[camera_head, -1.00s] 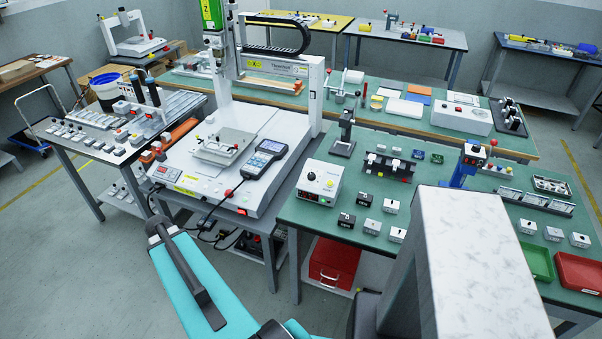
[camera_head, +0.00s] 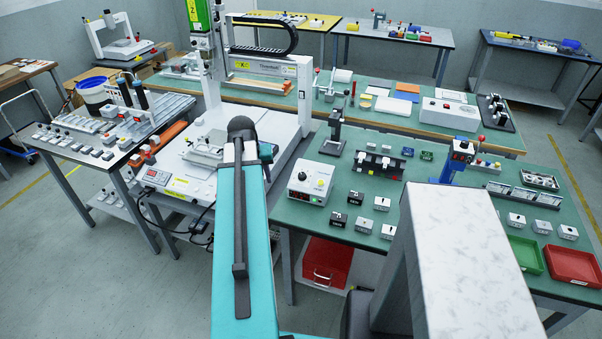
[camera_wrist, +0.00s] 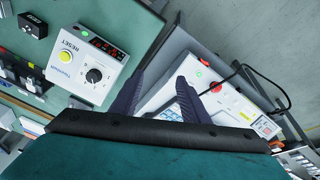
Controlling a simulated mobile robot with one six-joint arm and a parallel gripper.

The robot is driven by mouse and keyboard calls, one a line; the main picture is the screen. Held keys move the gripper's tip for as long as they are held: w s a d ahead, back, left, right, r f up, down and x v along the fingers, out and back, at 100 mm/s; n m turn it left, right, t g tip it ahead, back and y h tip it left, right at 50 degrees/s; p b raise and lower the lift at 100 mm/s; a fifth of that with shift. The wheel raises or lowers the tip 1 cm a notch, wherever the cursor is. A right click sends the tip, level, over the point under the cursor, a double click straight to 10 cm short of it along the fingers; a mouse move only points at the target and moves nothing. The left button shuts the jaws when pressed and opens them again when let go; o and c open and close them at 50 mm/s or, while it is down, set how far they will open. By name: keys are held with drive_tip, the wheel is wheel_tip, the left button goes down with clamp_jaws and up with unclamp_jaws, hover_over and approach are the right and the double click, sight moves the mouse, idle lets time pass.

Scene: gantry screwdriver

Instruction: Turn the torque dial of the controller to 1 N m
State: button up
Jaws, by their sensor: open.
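The controller is a white box (camera_head: 310,184) on the front left of the green table, with a black dial, a yellow button and a red display. In the wrist view the controller (camera_wrist: 84,62) is at upper left, left of my fingers. Its black torque dial (camera_wrist: 95,74) faces the camera; its scale is too small to read. My gripper (camera_wrist: 163,73) is open and empty, its two dark fingers apart from the controller, above the gap between the tables.
Small labelled blocks (camera_head: 338,219) lie right of the controller. A black stand (camera_head: 334,132) is behind it. A red box (camera_head: 328,262) sits below the table.

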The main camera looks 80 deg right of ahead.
sight(302, 174)
drive_tip(key=s+d+r+m+h, duration=0.1)
drive_tip(key=s+d+r, duration=0.3)
drive_tip(key=s+r, duration=0.4)
drive_tip(key=s+m, duration=0.1)
drive_tip(key=s, duration=0.3)
drive_tip(key=shift+d+r+g, duration=0.2)
drive_tip(key=shift+d+g, duration=0.1)
drive_tip(key=shift+g, duration=0.1)
drive_tip(key=shift+w+f, duration=0.1)
drive_tip(key=shift+f, duration=0.05)
drive_tip(key=shift+p+x, duration=1.5)
drive_tip(key=shift+x, duration=5.3)
drive_tip(key=shift+d, duration=0.1)
clamp_jaws()
